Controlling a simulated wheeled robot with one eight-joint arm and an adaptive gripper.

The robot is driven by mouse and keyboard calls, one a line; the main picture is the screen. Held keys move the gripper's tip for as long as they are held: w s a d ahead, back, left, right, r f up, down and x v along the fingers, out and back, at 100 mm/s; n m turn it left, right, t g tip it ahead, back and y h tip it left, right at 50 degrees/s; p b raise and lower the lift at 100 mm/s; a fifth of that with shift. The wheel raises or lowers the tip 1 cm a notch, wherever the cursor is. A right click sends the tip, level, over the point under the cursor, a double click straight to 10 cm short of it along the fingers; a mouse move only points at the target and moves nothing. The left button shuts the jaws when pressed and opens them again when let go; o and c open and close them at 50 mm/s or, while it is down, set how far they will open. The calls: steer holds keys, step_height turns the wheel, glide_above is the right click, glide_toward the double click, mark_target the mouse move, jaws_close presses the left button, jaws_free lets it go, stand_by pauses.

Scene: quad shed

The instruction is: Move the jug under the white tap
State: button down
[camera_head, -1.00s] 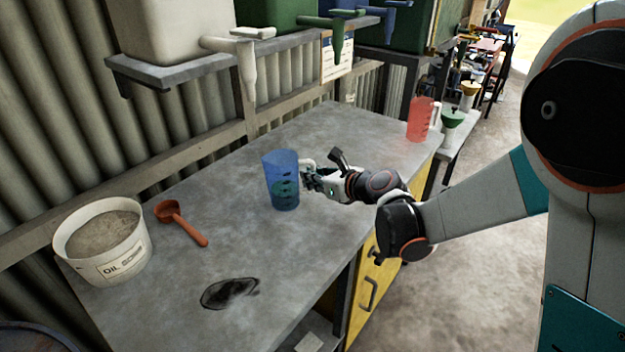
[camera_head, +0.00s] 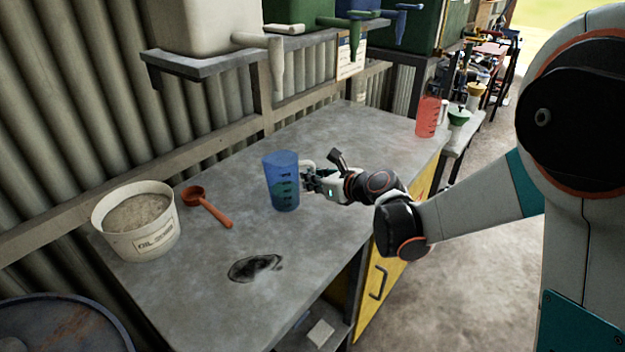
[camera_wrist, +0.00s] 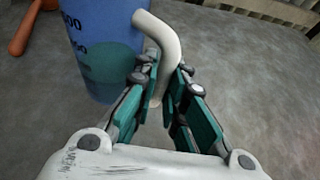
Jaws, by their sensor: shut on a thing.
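The blue see-through jug (camera_head: 281,180) with dark measuring marks stands upright at the middle of the bench; I cannot tell whether its base touches the top. My gripper (camera_head: 309,181) is at its right side, shut on its white handle. In the wrist view my gripper (camera_wrist: 160,88) has the curved handle between its fingers, and the jug (camera_wrist: 95,50) is at the upper left. The white tap (camera_head: 274,60) hangs from the white tank (camera_head: 205,22) on the shelf, behind and above the jug.
A red jug (camera_head: 428,117) stands at the far right end. Green (camera_head: 340,50) and blue taps hang farther along the shelf. A blue drum (camera_head: 60,330) stands lower left.

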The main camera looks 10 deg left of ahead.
steer(key=c, duration=1.6)
jaws_free()
steer(key=shift+o, duration=0.2)
steer(key=shift+d, duration=0.1)
steer(key=v, duration=1.2)
